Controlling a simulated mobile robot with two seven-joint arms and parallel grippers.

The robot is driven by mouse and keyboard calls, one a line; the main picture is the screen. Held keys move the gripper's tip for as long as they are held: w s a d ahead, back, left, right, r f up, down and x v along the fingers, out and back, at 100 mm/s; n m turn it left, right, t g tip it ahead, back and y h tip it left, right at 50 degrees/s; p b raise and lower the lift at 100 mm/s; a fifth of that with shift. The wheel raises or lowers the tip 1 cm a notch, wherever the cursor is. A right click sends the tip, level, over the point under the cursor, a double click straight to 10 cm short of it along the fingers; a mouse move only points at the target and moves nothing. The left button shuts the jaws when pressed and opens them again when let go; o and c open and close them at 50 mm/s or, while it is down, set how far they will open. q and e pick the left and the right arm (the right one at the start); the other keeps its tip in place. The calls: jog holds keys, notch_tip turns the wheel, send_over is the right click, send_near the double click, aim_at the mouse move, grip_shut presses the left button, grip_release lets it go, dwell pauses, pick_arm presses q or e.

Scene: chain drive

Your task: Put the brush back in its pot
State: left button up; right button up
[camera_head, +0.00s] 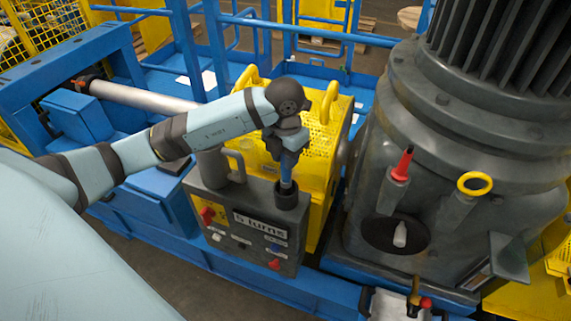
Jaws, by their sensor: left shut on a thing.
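My left gripper (289,150) points down above a grey control box and is shut on the blue brush (286,172). The brush is upright, with its upper end hidden between the fingers. Its lower end meets the mouth of a small dark pot (287,197) at the box's top right corner. The pot's rim hides that end, and I cannot tell how deep it sits. My right gripper is not in view.
A yellow perforated guard (322,150) stands close behind the gripper. A large grey motor housing (450,160) fills the right side. Blue rails (290,30) run behind.

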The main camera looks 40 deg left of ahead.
aim_at(286, 173)
pick_arm(q)
notch_tip(286, 173, down, 3)
jog(key=shift+r, duration=0.15)
jog(key=shift+f, duration=0.2)
jog(key=o, duration=0.9)
jog(key=shift+o, duration=0.2)
